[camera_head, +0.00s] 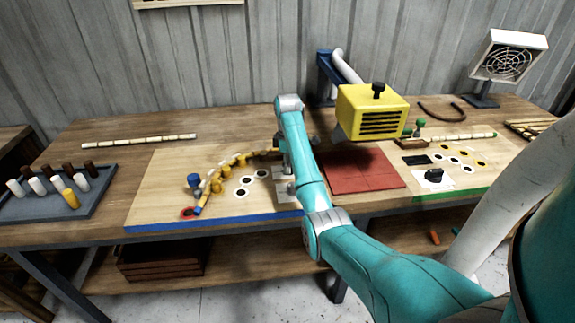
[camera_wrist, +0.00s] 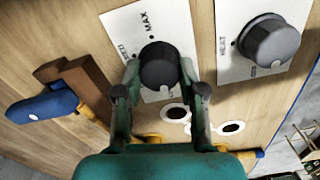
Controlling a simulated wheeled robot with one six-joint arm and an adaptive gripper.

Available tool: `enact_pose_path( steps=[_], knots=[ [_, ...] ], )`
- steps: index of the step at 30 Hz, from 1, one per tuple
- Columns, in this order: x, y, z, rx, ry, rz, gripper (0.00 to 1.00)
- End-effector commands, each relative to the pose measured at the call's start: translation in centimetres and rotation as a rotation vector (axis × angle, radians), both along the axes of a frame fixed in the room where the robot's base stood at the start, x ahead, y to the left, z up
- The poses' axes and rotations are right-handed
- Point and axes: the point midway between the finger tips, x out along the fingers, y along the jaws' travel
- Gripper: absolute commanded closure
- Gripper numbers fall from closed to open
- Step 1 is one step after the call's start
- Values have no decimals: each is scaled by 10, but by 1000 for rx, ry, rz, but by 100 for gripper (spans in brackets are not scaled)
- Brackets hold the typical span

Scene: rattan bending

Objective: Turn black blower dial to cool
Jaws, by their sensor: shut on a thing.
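My gripper (camera_wrist: 160,92) is shut on a black dial (camera_wrist: 158,62), with one finger on each side of it in the wrist view. The dial sits on a white plate (camera_wrist: 128,22) marked MAX; its other words are partly hidden, so I cannot tell the dial's setting. A dark grey dial (camera_wrist: 270,42) stands on a second white plate to the right, with HEAT readable on it. In the camera_head view, my gripper (camera_head: 286,168) is low over the board by these white plates, and my arm hides the dials.
A yellow blower box (camera_head: 370,110) hangs over red tiles (camera_head: 362,171) right of my arm. A curved cane (camera_head: 213,183) with yellow pegs lies to the left. Another black dial (camera_head: 433,175) stands at the right. A grey tray (camera_head: 95,207) holds pegs at far left.

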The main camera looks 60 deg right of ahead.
Motion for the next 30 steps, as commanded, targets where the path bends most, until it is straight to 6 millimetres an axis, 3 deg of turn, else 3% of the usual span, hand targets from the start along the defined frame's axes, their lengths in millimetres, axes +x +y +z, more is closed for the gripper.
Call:
enact_pose_path(
  steps=[5,6,9,23,30],
  knots=[
    [0,0,-2,0,0,-1,95],
    [0,0,-2,0,0,-1,55],
    [0,0,-1,0,0,-1,35],
    [0,0,0,0,0,-10,35],
    [0,-1,0,0,0,-144,35]
  ],
)
